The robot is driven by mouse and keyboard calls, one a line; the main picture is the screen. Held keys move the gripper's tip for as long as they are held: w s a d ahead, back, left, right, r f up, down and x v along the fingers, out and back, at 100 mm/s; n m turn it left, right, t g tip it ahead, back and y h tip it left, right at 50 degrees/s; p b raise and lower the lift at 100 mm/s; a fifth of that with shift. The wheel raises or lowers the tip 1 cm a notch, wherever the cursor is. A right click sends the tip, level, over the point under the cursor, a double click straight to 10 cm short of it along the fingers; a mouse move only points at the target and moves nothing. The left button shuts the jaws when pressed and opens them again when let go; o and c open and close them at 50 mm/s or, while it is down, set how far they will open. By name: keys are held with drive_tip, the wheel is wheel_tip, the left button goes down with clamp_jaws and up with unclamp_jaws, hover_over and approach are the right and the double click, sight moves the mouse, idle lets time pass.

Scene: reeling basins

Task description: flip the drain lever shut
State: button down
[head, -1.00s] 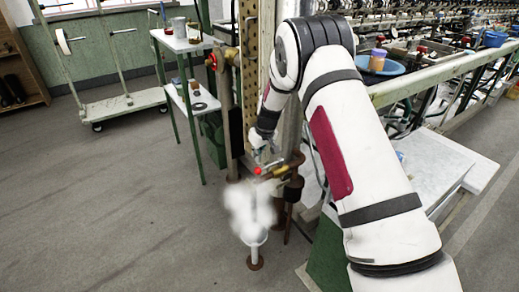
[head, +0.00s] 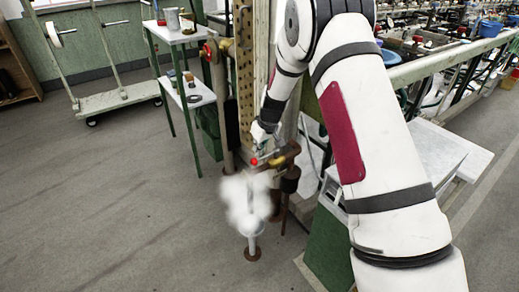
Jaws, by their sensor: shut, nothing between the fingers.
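The drain valve (head: 278,161) is a small brass fitting on a dark pipe low beside the perforated post. A red tip (head: 254,161) shows at its left end; I cannot tell whether it belongs to the lever. White steam (head: 246,200) billows just below the valve, above a pale upright drain pipe (head: 252,245) on the floor. My gripper (head: 264,150) is shut and empty, pointing down right at the valve. Its fingertips overlap the valve in the picture and hide part of it, so contact and the lever's exact angle cannot be told.
The perforated yellowish post (head: 245,80) stands just left of my arm. A small two-shelf table (head: 190,101) and a white trolley (head: 118,92) stand at the back left. A white bench (head: 450,150) and the machine rail (head: 440,63) are at right. The left floor is clear.

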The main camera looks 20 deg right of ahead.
drive_tip(key=shift+s+n, duration=0.2)
drive_tip(key=shift+n, duration=0.2)
drive_tip(key=s+n, duration=0.1)
drive_tip(key=s+n+y+b, duration=0.1)
drive_tip(key=n, duration=0.1)
drive_tip(key=shift+d+n+g+b, duration=0.2)
drive_tip(key=shift+n+g+b, duration=0.1)
drive_tip(key=shift+g, duration=0.1)
drive_tip(key=s+d+n+g+y+p, duration=0.1)
drive_tip(key=s+d+n+g+p, duration=0.2)
drive_tip(key=n, duration=0.9)
drive_tip(key=shift+s+d, duration=0.55)
drive_tip(key=shift+d, duration=0.6)
